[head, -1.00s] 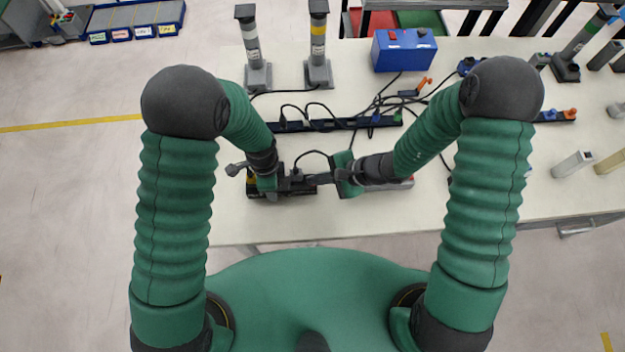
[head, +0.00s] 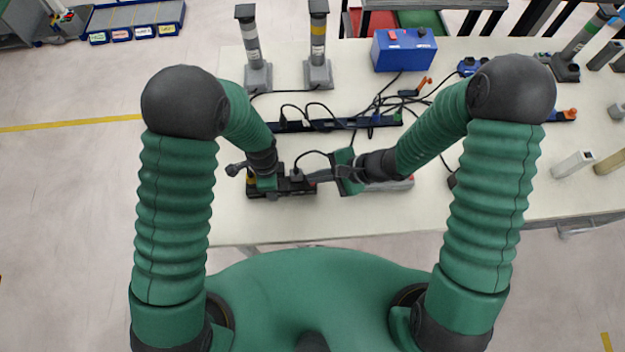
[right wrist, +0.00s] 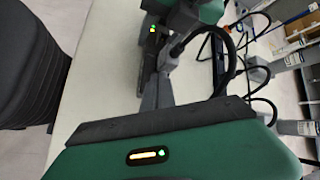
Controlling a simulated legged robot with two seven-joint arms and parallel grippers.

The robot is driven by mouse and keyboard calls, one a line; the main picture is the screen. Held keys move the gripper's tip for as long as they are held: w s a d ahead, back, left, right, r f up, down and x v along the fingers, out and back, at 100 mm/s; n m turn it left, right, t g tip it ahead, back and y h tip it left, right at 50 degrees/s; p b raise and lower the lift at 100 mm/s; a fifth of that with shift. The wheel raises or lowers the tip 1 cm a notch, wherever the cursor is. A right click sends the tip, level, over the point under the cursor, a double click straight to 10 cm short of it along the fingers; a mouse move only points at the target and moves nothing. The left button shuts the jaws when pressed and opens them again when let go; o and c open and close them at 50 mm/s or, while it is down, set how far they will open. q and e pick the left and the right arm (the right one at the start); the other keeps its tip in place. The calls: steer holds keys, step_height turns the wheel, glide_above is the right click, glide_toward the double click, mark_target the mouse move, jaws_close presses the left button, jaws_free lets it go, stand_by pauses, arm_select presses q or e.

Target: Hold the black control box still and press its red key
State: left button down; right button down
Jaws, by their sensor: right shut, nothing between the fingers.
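The black control box (head: 302,189) lies near the front edge of the table in the head view. A dark plug with a cable stands on it, and the plug also shows large in the right wrist view (right wrist: 182,52). My left gripper (head: 279,184) is at the box's left part; its green palm covers much of that part, and its fingers are too dark to read. My right gripper (head: 313,177) is shut and empty, its fingers pointing left at the box's right end. I cannot tell whether they touch it. I cannot make out the red key.
A black power strip (head: 345,124) with cables runs behind the box. A blue box (head: 404,50) with a red switch stands at the back, beside two grey posts (head: 319,50). A grey and red object (head: 398,185) lies partly under my right arm. The table's front left is clear.

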step_height(320, 180, up, 5)
stand_by(0.5)
stand_by(0.5)
arm_select(q)
steer(key=c, duration=0.6)
jaws_free()
steer(key=shift+c, duration=0.2)
